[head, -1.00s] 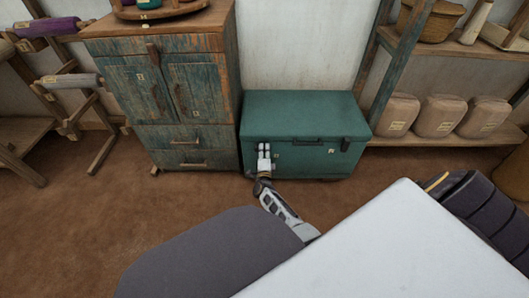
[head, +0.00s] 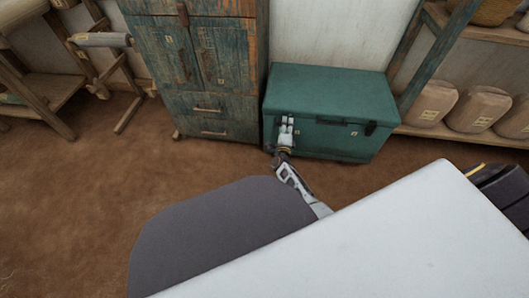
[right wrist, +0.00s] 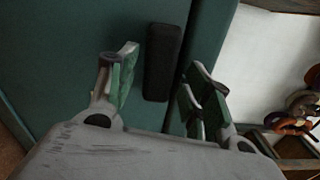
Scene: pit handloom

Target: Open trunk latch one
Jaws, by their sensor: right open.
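The green trunk (head: 335,92) stands closed on the floor, lid down. My right gripper (head: 287,123) is in front of the left part of its front face and hides the latch area there. In the right wrist view the open right gripper (right wrist: 166,82) has a dark upright latch (right wrist: 164,62) between and beyond its fingers, close to the lid seam. Whether the fingers touch it cannot be told; nothing is held. A second dark latch (head: 370,128) is at the right of the trunk front, with a dark handle (head: 331,120) between. My left gripper is out of view.
A worn blue-brown cabinet (head: 205,75) stands just left of the trunk. Wooden shelves with several wrapped sacks (head: 478,108) are at the right. A wooden rack (head: 100,40) is at the far left. The brown floor in front is clear.

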